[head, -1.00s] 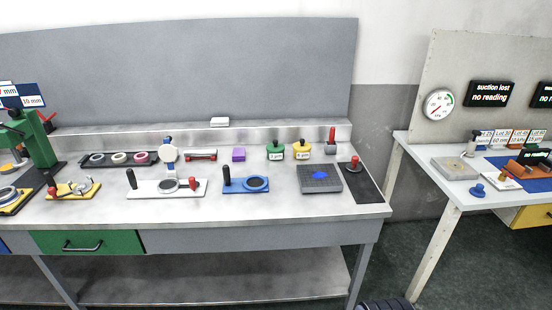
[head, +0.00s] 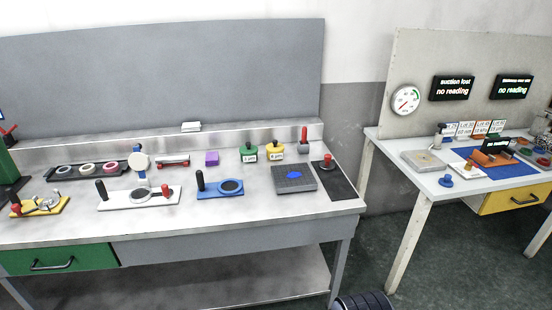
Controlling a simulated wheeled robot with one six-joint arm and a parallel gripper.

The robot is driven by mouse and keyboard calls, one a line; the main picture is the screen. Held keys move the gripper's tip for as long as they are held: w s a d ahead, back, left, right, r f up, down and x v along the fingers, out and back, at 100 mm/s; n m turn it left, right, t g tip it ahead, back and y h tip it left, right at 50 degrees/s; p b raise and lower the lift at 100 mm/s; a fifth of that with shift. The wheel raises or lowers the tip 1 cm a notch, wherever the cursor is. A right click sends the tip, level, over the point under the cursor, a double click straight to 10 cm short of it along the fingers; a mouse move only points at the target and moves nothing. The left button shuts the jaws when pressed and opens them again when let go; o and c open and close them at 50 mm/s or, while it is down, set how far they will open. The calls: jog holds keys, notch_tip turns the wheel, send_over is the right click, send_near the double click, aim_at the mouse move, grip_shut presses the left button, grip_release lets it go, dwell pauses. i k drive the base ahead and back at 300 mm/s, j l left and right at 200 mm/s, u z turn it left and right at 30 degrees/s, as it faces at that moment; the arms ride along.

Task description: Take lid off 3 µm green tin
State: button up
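A green tin (head: 249,155) with a dark knobbed lid stands upright towards the back right of the grey metal bench (head: 120,226). The lid (head: 248,146) sits on the tin. A pale label on its front is too small to read. A yellow tin (head: 276,152) with a similar dark top stands just right of it. My gripper does not show in the head view, so nothing tells whether it is open or shut.
A purple block (head: 212,159) stands left of the green tin. In front lie a blue fixture (head: 220,189) and a grey plate (head: 295,178) with a blue patch. A red-handled tool (head: 304,140) stands right. A second table (head: 408,175) is beyond a floor gap.

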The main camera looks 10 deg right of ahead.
aim_at(247, 150)
jog(key=i+l+u, duration=0.1)
jog(key=i, duration=0.4)
jog(key=i+l+u, duration=0.15)
jog(key=i, duration=0.4)
jog(key=i+l+u, duration=0.1)
jog(key=i+l, duration=0.25)
jog(key=i, duration=0.15)
